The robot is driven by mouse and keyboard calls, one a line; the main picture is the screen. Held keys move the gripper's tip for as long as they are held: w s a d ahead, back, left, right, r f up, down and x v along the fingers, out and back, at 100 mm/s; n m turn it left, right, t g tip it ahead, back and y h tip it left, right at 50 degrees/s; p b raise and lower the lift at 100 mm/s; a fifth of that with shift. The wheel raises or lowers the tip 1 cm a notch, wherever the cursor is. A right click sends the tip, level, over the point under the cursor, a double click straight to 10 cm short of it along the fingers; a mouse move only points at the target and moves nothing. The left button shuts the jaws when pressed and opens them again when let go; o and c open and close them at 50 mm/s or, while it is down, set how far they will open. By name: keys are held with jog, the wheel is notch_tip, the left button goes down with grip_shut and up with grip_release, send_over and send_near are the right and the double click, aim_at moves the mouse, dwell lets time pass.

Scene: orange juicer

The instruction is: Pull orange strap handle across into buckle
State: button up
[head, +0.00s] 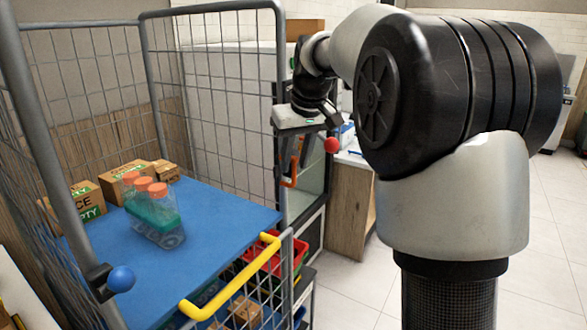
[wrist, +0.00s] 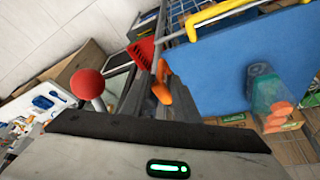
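The orange strap handle (head: 290,172) hangs at the right post of the wire cage. It also shows in the wrist view (wrist: 176,97), close beside one finger. My gripper (head: 293,160) points down there, with its two fingers apart and the handle near their tips. I cannot tell whether the handle lies between the fingers. In the wrist view my gripper (wrist: 148,80) partly hides the handle and post. A dark fitting with a blue ball (head: 121,279), which looks like the buckle, sits on the cage's left post.
A red ball knob (head: 332,145) sits right beside my gripper. The blue shelf (head: 225,207) carries orange-capped bottles (head: 153,208) and several boxes (head: 88,201). A yellow handle (head: 235,277) crosses the cage front, above a red basket (head: 265,253). Open floor lies right of the cage.

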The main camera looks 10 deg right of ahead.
jog(key=shift+x, duration=1.3)
grip_shut()
jog(key=shift+a, duration=0.1)
